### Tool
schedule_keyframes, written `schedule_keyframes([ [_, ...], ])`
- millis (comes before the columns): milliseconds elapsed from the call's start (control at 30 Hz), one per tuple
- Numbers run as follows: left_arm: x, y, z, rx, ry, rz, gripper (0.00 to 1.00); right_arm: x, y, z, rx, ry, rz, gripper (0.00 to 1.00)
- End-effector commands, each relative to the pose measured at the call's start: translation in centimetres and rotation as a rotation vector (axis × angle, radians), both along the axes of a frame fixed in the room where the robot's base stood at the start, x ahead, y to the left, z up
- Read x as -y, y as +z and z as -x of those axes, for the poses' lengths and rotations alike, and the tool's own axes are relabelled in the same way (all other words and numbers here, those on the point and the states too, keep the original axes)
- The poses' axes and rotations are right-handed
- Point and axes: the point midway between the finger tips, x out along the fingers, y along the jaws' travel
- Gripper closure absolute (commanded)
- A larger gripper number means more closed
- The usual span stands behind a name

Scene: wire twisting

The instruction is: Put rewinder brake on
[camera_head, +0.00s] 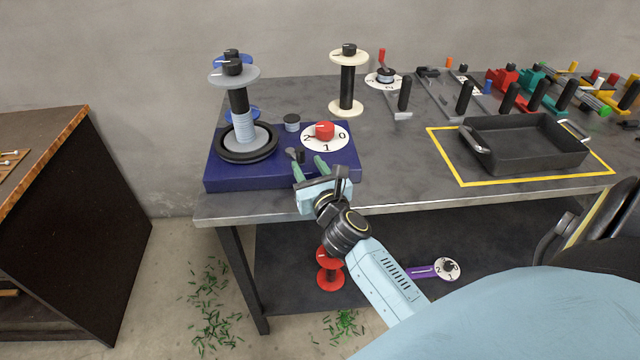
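The rewinder is a dark blue box (225,172) at the table's left front corner. It carries a grey spool (241,105) on a black ring and a white dial (313,143) marked 0, 1 and 2 with a red knob (324,130). A small dark lever with a grey tip (296,154), possibly the brake, stands near the box's front edge. My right gripper (309,169) is at that front edge, its two greenish fingers apart with nothing seen between them. The lever is just beyond the left finger; contact cannot be told. My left gripper is not in view.
A cream spool (348,82) stands behind the rewinder. A black tray (528,145) sits inside a yellow outline at right, with several coloured devices behind it. A red spool (330,268) and a purple device (425,271) are below the tabletop.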

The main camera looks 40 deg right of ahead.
Motion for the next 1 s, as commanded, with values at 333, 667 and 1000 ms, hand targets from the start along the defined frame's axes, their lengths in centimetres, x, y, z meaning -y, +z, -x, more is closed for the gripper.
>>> schedule_keyframes([
  [333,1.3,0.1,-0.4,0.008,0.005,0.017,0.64,-1.7,-0.1,6.1,-0.001,-0.001,0.0,0.62],
  [667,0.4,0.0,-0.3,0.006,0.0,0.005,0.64,-2.0,0.0,7.3,0.001,0.0,0.0,0.62],
  [1000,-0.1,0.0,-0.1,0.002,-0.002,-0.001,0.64,-2.0,0.0,7.2,0.001,0.0,0.0,0.62],
])
